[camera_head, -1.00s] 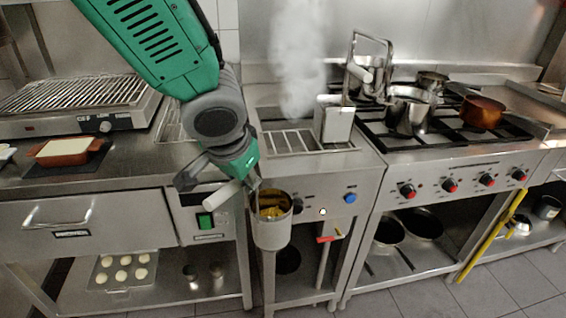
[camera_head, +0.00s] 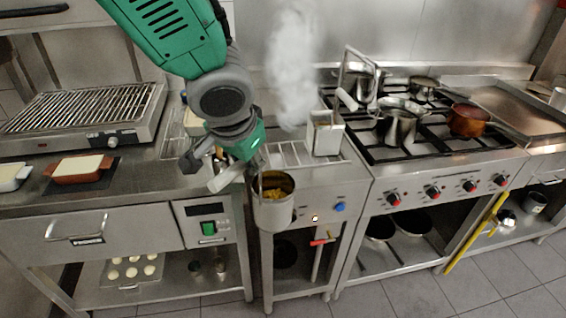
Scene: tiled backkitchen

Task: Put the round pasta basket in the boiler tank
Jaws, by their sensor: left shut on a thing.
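The round pasta basket (camera_head: 273,212) is a metal cylinder with yellow pasta inside. It hangs roughly upright in front of the boiler's front panel. My left gripper (camera_head: 232,172) is shut on the basket's pale handle, up and to the left of the basket. The boiler tank (camera_head: 290,154) is behind and above the basket, with a grated top and steam rising from it. A square basket (camera_head: 325,137) with an upright handle stands at the tank's right side. My right gripper is not in view.
A stove (camera_head: 440,150) with several pots, including a copper pot (camera_head: 468,121), stands to the right. A grill (camera_head: 82,120) and a reddish dish (camera_head: 80,169) are on the left counter. A yellow pole (camera_head: 475,234) leans at the stove's right end.

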